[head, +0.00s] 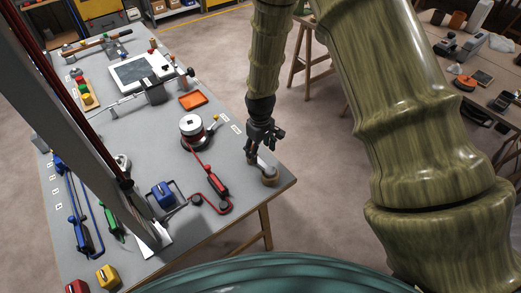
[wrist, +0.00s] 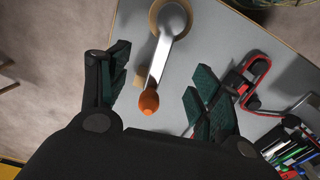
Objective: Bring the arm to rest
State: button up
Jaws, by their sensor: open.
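My gripper (head: 262,142) hangs from my arm over the near right corner of the grey workbench (head: 225,150). In the wrist view my gripper (wrist: 156,82) has its two dark green-padded fingers spread wide, with nothing held between them. A grey lever with an orange knob (wrist: 149,100) lies in the gap between the fingers as seen from the wrist. Its round tan base (head: 269,180) stands at the bench corner, just below the gripper in the head view. I cannot tell whether a finger touches the lever.
An orange tray (head: 192,100) lies farther back. Another cluttered table (head: 485,65) is at the right. Open floor (head: 310,140) lies between the tables.

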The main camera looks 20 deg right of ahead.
jog(key=shift+r+p, duration=0.6)
jog(key=shift+r, duration=0.5)
